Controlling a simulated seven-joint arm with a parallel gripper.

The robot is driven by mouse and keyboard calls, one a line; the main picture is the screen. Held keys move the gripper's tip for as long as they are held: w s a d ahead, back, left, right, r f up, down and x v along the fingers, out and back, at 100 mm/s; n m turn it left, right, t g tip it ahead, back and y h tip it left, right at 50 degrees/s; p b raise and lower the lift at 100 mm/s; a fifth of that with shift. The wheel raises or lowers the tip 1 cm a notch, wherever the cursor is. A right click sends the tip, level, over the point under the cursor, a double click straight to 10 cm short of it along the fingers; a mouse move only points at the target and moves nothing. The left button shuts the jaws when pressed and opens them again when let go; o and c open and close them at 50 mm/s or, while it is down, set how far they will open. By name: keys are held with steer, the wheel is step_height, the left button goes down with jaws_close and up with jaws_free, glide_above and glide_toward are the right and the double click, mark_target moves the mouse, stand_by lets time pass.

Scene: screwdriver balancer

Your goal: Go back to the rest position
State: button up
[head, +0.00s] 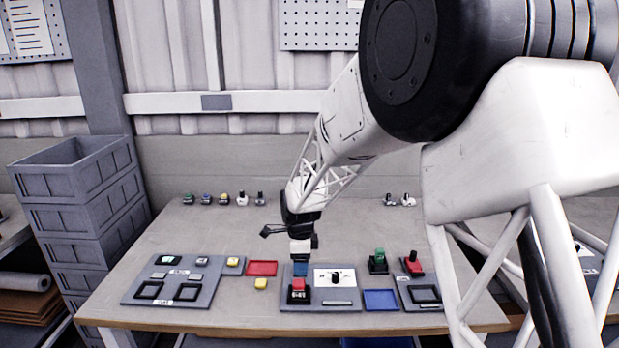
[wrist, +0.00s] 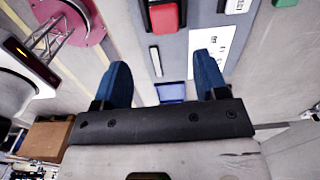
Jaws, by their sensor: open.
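My gripper (head: 301,268) hangs at the end of the arm, pointing down over the grey middle board (head: 345,303) on the workbench. In the wrist view its two blue fingers (wrist: 163,75) are spread apart with nothing between them. A black block with a red top (head: 298,285) stands on the board just below the fingertips in the head view. It also shows in the wrist view (wrist: 165,16), beyond the fingers and not between them. Whether the fingertips touch it cannot be told from the head view.
A left board (head: 172,290), a red tray (head: 262,268), a yellow block (head: 261,284) and a blue tray (head: 381,300) lie on the bench (head: 240,318). Green-topped (head: 378,262) and red-topped (head: 413,264) blocks stand right. Small items line the back. Grey crates (head: 85,215) are stacked left.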

steer(key=s+d+r+n+t, duration=0.1)
steer(key=s+d+r+n, duration=0.7)
steer(key=s+d+r, duration=0.65)
steer(key=s+d+r+n, duration=0.1)
steer(key=s+d+n, duration=0.2)
steer(key=s, duration=1)
steer(key=s+d+r+n+t, duration=0.1)
steer(key=s+d+n, duration=0.3)
steer(key=s, duration=0.9)
steer(key=shift+s+r+n+t, duration=0.25)
steer(key=shift+r+n, duration=0.4)
steer(key=shift+n, duration=0.55)
steer(key=shift+w+d, duration=0.1)
